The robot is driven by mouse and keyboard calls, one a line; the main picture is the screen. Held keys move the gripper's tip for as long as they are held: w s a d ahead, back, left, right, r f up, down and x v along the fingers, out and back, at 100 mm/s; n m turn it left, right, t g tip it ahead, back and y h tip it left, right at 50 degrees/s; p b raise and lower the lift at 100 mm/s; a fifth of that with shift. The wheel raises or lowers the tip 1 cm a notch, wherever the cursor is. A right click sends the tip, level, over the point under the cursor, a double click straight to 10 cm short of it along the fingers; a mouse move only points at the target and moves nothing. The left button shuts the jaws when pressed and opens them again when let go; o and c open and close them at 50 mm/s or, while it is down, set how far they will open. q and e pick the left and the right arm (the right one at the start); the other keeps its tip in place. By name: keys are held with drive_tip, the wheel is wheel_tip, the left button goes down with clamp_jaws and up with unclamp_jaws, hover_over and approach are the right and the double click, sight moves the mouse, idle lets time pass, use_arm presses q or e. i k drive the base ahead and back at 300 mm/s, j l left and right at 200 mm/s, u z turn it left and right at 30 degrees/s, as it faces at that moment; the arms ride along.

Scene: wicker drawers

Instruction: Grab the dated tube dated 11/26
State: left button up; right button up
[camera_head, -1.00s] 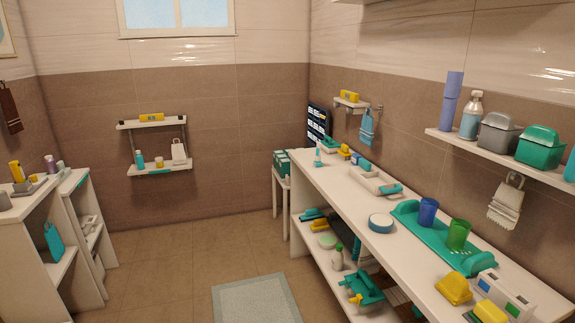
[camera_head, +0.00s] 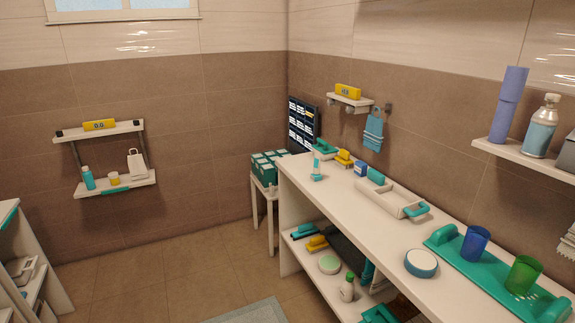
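A small upright white and teal tube (camera_head: 316,166) stands on the far end of the long white counter (camera_head: 345,215). No date on it is readable from here. A dark board with rows of white labels (camera_head: 303,124) stands behind the counter's far end; its text is too small to read. A box with several teal and white compartments (camera_head: 265,170) sits on a small white stand in the corner. I cannot tell which thing carries the date 11/26. Neither of my grippers is in view.
The counter also holds a white tray (camera_head: 393,199), a round blue-rimmed tin (camera_head: 420,263), and a blue cup (camera_head: 474,245) and green cup (camera_head: 522,275) on a teal tray (camera_head: 485,268). A wall shelf (camera_head: 110,186) hangs at left. The brown floor (camera_head: 165,275) is open.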

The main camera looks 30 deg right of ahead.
sight(315, 176)
drive_tip(key=i+j+z, duration=0.2)
drive_tip(key=i, duration=0.4)
drive_tip(key=i+z, duration=0.2)
drive_tip(key=i, duration=0.4)
drive_tip(key=i+j+z, duration=0.25)
drive_tip(key=i+z, duration=0.25)
drive_tip(key=i+j+z, duration=0.65)
drive_tip(key=j+z, duration=0.3)
